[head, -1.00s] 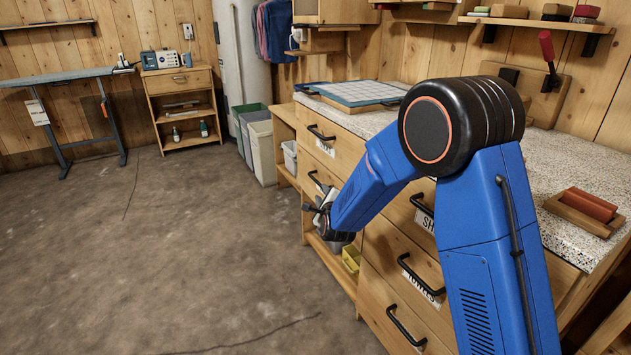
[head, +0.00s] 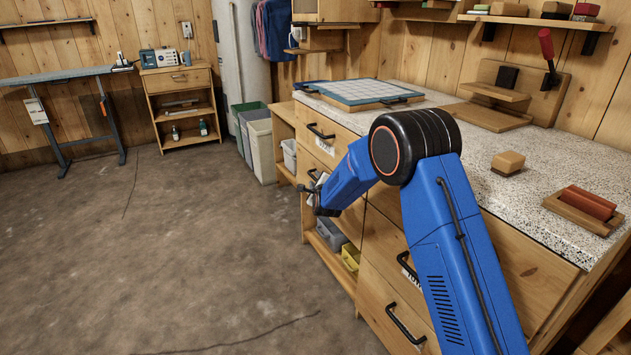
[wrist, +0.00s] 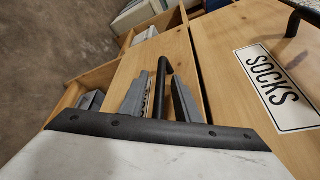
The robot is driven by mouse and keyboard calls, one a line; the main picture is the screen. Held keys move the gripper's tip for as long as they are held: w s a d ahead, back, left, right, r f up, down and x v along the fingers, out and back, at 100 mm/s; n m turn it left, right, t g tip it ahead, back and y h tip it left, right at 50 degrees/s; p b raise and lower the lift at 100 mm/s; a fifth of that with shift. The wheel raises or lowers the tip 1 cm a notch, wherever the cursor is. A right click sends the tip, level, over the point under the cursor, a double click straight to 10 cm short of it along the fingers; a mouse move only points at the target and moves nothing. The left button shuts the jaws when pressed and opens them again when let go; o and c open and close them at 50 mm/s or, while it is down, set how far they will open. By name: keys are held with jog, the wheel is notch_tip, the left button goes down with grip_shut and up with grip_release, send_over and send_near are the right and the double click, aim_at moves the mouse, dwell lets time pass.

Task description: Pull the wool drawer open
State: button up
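The wooden cabinet has a left column whose upper drawer (head: 345,150) is labelled SOCKS in the wrist view (wrist: 270,85). The drawer below it (wrist: 165,45) is in front of my gripper; its label is hidden, so I cannot read whether it says wool. It looks shut. Its dark bar handle (wrist: 161,85) stands between my two grey fingers in the wrist view. My gripper (head: 320,200) is open, with the left finger close to the handle and a gap at the right finger. Contact cannot be told.
An open shelf with a grey bin (head: 330,234) and a yellow bin (head: 351,257) lies below. More drawers with handles (head: 405,325) are at the right. The speckled counter (head: 450,125) is above. The floor (head: 200,240) to the left is clear.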

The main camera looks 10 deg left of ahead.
jog(key=shift+w, duration=0.15)
grip_shut()
jog(key=s+a, duration=0.9)
jog(key=a, duration=0.4)
jog(key=s+a, duration=0.9)
jog(key=a, duration=0.4)
jog(key=shift+a, duration=0.35)
grip_release()
jog(key=v, duration=1.7)
jog(key=shift+s, duration=0.2)
